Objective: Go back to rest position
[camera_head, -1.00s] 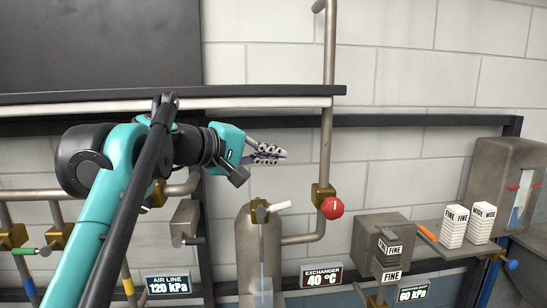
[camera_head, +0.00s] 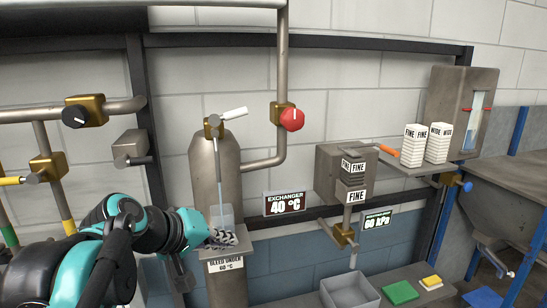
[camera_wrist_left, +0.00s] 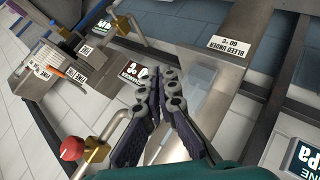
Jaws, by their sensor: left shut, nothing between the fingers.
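My left gripper (camera_head: 222,238) is low at the left of the head view, its fingers shut and empty, pointing right. It is in front of the small shelf labelled "BLEED UNDER 60 °C" (camera_head: 225,264), just below a clear container (camera_head: 222,213) there. I cannot tell whether it touches either. In the left wrist view the two dark, jointed fingers (camera_wrist_left: 160,85) meet at their tips with nothing between them. My right gripper is in neither view.
A grey cylinder (camera_head: 203,165) with a white-handled valve (camera_head: 232,114) stands behind the gripper. A red knob (camera_head: 291,119) is on the pipe to its right. A side shelf holds white FINE and WIDE blocks (camera_head: 438,143). A grey bin (camera_head: 350,293) is at bottom right.

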